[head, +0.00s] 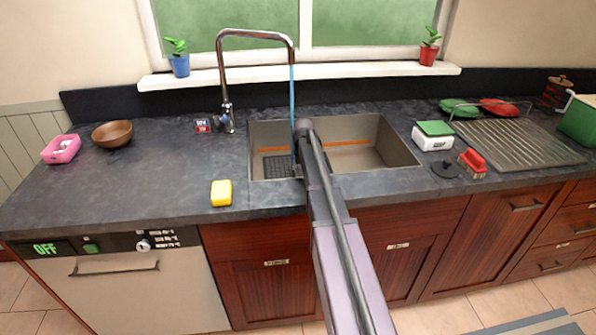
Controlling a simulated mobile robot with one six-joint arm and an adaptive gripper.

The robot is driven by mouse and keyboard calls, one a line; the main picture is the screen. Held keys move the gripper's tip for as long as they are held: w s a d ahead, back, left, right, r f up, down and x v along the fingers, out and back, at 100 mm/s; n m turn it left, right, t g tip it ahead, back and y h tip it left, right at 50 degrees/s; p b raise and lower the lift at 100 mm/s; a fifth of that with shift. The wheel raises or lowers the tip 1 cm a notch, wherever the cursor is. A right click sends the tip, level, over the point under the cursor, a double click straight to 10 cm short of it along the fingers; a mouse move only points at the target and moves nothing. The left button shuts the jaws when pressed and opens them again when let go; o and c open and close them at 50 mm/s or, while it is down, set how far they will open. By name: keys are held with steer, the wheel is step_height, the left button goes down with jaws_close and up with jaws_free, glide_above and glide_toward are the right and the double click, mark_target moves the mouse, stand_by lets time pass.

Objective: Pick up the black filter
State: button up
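A small round black piece with a raised middle (445,170) lies flat on the counter right of the sink; it looks like a filter or plug. A dark square grid (281,167) lies on the floor of the sink's left basin; I cannot tell for sure which of the two is the black filter. My arm reaches up from the bottom of the picture over the sink's front edge. Its end is over the sink, well left of the round black piece and just right of the grid. My gripper's fingers are hidden behind the arm or too small to make out.
The sink (395,150) has a tall faucet (224,90) with a blue water stream. A red brush (473,163) and a white-and-green box (433,137) stand close to the round black piece. A drying rack (520,145) is further right. A yellow sponge (221,193) lies left of the sink.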

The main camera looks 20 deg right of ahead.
steer(key=shift+f, duration=0.1)
steer(key=f+b, duration=0.3)
steer(key=shift+s+a+f, duration=0.15)
steer(key=shift+s+a, duration=0.05)
steer(key=shift+s, duration=0.05)
steer(key=shift+f+b, duration=0.9)
steer(key=shift+b, duration=0.25)
steer(key=shift+c, duration=0.2)
jaws_close()
